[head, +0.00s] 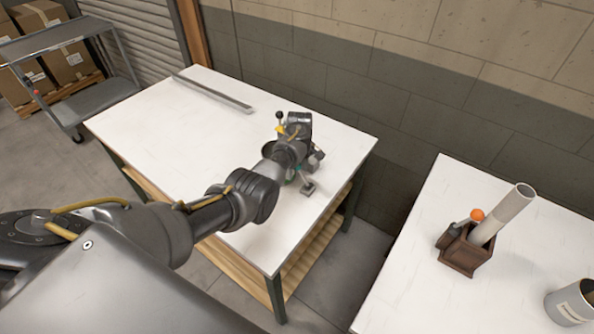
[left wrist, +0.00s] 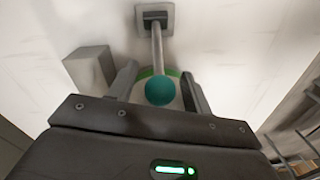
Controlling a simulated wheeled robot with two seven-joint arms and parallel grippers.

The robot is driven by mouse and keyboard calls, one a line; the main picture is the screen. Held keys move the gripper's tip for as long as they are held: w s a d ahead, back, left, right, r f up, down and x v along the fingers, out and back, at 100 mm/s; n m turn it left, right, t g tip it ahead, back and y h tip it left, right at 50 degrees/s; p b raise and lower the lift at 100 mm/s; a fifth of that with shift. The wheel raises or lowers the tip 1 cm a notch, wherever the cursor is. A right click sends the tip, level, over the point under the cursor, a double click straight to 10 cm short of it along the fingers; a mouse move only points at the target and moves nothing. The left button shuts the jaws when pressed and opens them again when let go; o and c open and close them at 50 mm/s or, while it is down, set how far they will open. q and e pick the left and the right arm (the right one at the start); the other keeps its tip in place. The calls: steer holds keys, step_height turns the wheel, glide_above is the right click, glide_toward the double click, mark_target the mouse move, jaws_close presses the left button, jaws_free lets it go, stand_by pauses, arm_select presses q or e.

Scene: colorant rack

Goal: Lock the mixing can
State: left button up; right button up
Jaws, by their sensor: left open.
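The mixing can, mostly hidden behind my left arm, shows as a green rim (head: 268,148) on the white table; part of a green rim also shows in the left wrist view (left wrist: 146,72). A lever with a teal ball knob (left wrist: 160,91) has a grey rod running to a square grey plate (left wrist: 155,20). In the head view the teal knob (head: 299,169) is small beside my gripper. My left gripper (head: 303,164) is open, its fingers on either side of the knob in the wrist view. I cannot tell whether they touch it. My right gripper is not in view.
A black-knobbed lever with a yellow part (head: 280,120) stands just beyond my left gripper. A grey block (left wrist: 91,68) is left of the fingers. A metal strip (head: 213,92) lies along the table's back. A right-hand table holds a brown box (head: 463,252) and a cup (head: 571,303).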

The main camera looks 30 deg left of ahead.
arm_select(q)
steer(key=shift+f, duration=0.5)
jaws_close()
